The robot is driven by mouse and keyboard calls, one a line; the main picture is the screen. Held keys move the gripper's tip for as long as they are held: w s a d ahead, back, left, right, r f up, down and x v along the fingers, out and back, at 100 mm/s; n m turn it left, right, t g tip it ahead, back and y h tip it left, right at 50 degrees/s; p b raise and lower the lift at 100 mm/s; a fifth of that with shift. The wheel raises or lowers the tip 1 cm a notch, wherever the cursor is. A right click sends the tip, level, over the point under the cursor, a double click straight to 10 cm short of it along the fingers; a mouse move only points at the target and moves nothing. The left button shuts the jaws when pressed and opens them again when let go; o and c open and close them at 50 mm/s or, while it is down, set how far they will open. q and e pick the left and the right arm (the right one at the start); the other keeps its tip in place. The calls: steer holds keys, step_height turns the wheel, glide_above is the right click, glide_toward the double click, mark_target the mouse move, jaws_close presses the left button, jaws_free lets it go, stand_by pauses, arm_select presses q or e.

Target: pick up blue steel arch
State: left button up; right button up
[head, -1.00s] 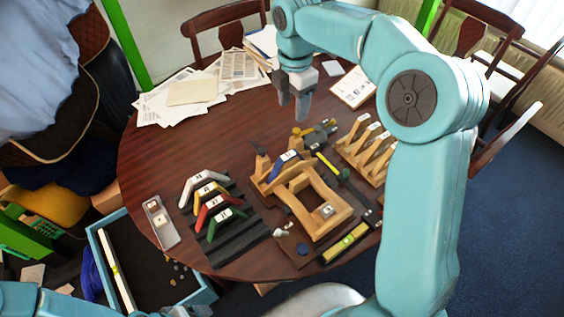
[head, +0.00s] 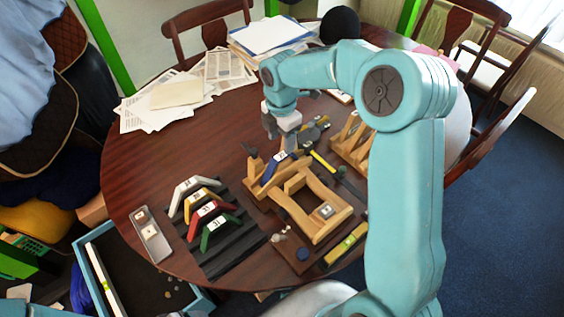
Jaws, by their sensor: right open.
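The blue steel arch (head: 274,165) lies on the wooden fixture (head: 313,226), near its back left part, with a pale label near its upper end. My right gripper (head: 280,140) points down just above and behind the arch's upper end. Its jaws are open and appear empty. I cannot tell whether a fingertip touches the arch, and the gripper partly hides the area behind it. My left gripper is out of view.
White, yellow, red and green arches (head: 207,213) stand on a black ribbed rack to the left. A wooden rack (head: 352,143) stands right, partly behind my right arm. A grey tray (head: 151,235) lies front left. Papers (head: 175,97) cover the back left; bare tabletop lies before them.

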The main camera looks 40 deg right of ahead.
mark_target(282, 155)
step_height(282, 155, down, 5)
steer(key=shift+s+d+f+p, duration=0.1)
steer(key=shift+f+p, duration=0.05)
steer(key=shift+p, duration=0.4)
jaws_close()
